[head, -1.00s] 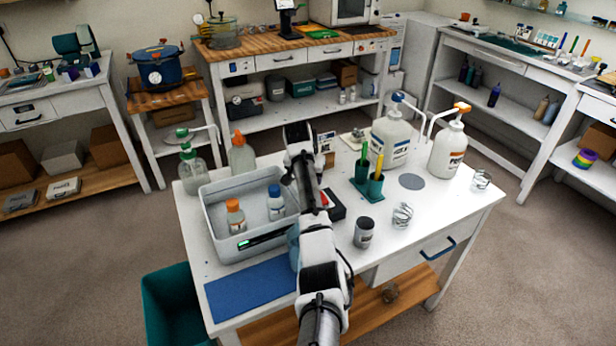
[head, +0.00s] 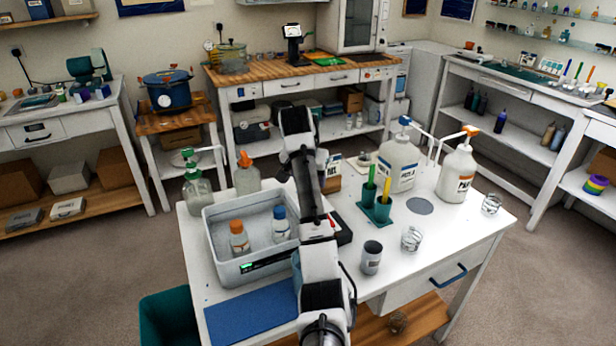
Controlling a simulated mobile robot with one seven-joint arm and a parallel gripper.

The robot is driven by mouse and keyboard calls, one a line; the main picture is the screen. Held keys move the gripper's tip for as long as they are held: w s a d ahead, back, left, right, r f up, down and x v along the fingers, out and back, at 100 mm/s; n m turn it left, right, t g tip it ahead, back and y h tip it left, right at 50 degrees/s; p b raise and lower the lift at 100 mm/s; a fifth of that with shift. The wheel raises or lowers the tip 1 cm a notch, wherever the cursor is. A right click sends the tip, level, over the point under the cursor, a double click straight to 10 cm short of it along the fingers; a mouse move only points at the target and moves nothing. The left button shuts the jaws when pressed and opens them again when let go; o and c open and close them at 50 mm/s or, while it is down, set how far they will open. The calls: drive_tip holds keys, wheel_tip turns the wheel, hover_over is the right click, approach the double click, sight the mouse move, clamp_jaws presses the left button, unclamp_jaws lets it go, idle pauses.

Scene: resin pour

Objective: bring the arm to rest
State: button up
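My arm reaches up from the bottom of the head view, over the white worktable (head: 440,238). Its far end is a dark and white block above the table's middle. The fingers of my gripper do not show, so I cannot see whether it is open or shut or holds anything. The arm hides part of the table behind it.
Left of the arm are a grey bin (head: 222,272) with two small bottles and a blue mat (head: 250,312). Right of it are a green holder (head: 376,212), a grey cup (head: 371,258), a clear cup (head: 411,238) and two pump bottles (head: 398,165) (head: 457,175).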

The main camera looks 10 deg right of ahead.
drive_tip(key=shift+v, duration=1.1)
